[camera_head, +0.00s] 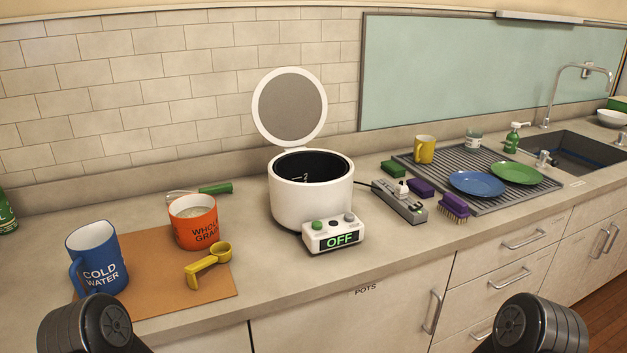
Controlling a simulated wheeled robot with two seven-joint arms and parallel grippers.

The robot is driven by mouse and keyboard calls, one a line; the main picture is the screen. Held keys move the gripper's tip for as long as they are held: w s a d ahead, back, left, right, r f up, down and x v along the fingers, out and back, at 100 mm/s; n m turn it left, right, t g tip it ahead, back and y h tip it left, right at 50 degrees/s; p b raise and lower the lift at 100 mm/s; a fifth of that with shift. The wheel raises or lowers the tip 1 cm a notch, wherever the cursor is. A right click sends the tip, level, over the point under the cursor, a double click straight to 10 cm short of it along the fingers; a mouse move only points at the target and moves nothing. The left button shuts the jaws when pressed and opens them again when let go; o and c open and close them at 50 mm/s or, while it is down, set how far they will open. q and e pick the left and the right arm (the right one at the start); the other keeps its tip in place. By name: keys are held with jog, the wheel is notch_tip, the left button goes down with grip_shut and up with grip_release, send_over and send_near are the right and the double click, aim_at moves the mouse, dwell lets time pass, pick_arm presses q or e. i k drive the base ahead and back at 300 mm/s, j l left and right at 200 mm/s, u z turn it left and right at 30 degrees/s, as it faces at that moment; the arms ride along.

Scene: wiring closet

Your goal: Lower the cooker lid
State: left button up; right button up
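The white cooker (308,200) stands on the counter in the middle of the view, with a dark inner pot showing. Its round lid (290,106), white-rimmed with a grey inner face, stands raised upright behind the pot. A control box at the cooker's front has a display (341,240) reading OFF. Parts of my two arms show at the bottom left and bottom right edges. Neither gripper's fingers are in the view, and nothing of mine touches the cooker or lid.
Left of the cooker, an orange mug (193,228), a blue mug (96,256) and a yellow scoop (207,266) rest on a brown mat (160,306).

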aim_at(289, 104)
jog(key=i+l+u, duration=0.4)
jog(key=l, duration=0.3)
jog(key=i+l+u, duration=0.15)
jog(key=i+l, duration=0.15)
jog(key=l, duration=0.15)
jog(key=i+l+u, duration=0.2)
jog(key=l, duration=0.2)
